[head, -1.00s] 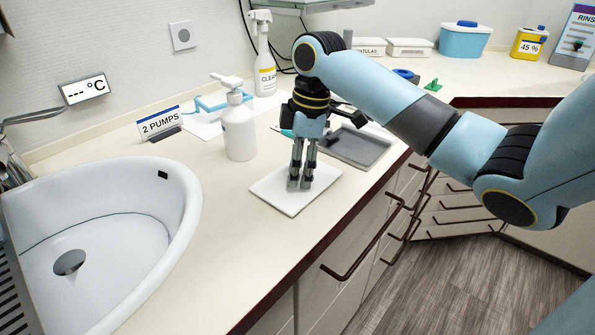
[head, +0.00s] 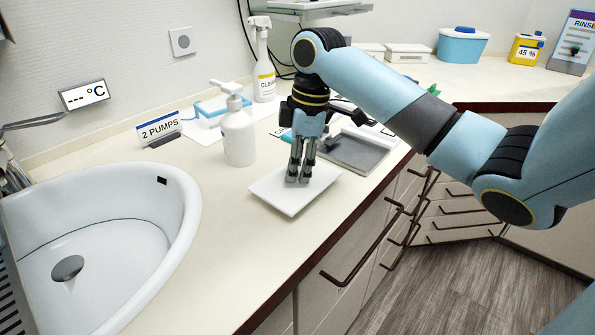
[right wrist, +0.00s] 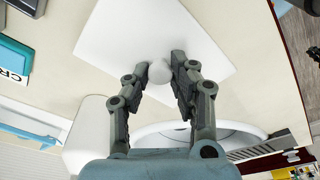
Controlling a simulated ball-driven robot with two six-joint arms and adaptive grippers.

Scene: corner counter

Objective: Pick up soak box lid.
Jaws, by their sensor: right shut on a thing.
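The soak box lid is a flat white square plate (head: 284,201) at the counter's front edge, right of the sink. In the right wrist view the lid (right wrist: 118,35) has a small round white knob (right wrist: 160,73) in its middle. My right gripper (head: 298,178) points down over the lid, its fingers shut on the knob. The fingertips (right wrist: 162,74) touch the knob from both sides. The fingers hide the knob in the head view. I cannot tell whether the lid is clear of the counter. My left gripper is not in view.
A white pump bottle (head: 239,138) stands close behind the lid, with a "2 PUMPS" sign (head: 160,129) to its left. The sink (head: 180,205) is on the left. A grey tray (head: 360,153) lies just right of the lid. A spray bottle (head: 264,80) stands further back.

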